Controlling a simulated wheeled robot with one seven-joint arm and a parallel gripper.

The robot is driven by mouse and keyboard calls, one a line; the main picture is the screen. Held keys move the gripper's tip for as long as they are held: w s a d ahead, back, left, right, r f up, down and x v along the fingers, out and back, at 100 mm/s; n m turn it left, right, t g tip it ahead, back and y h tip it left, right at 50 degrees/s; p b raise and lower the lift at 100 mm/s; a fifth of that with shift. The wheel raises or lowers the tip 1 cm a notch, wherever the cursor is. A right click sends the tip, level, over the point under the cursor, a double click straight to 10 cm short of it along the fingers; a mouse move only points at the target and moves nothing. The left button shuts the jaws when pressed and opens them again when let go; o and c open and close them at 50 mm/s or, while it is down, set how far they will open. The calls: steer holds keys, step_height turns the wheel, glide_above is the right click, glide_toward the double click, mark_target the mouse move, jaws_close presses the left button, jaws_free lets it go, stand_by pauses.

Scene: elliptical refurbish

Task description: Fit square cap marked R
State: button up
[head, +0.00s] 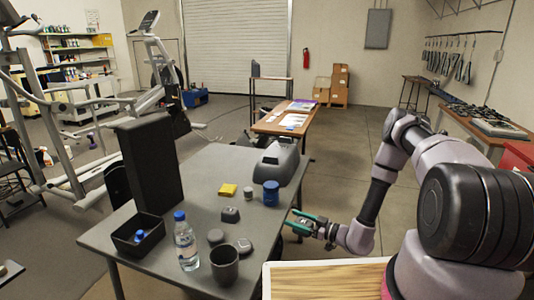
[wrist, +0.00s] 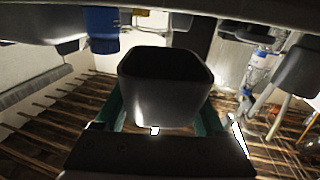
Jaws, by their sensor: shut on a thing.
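My gripper (head: 305,222) has teal fingers and is at the right edge of the grey table, apart from the things on it. In the wrist view, its fingers (wrist: 160,118) are shut on a dark, rounded-square cap (wrist: 160,88). No letter R is readable on it. On the table are a squarish dark cap (head: 230,214) and two more small dark pieces, one at the left (head: 215,237) and one nearer the mug (head: 244,246). Their marks are too small to read. A grey machine housing (head: 275,163) stands at the far end of the table.
The grey table (head: 190,207) also bears a blue jar (head: 271,193), small grey cylinder (head: 248,194), yellow sponge (head: 228,190), water bottle (head: 186,242), dark mug (head: 224,265), black bin (head: 138,238) and tall black panel (head: 150,163). A wood-topped surface (head: 325,282) is in front.

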steer(key=w+d+r+m+t+h, duration=0.55)
steer(key=w+r, duration=0.35)
steer(key=r, duration=0.2)
steer(key=w+d+r+m+t+h, duration=0.25)
steer(key=d+r+m+h, duration=0.35)
steer(key=d+r+h, duration=0.35)
steer(key=s+d+r, duration=0.1)
steer(key=s+r, duration=0.3)
steer(key=s, duration=0.2)
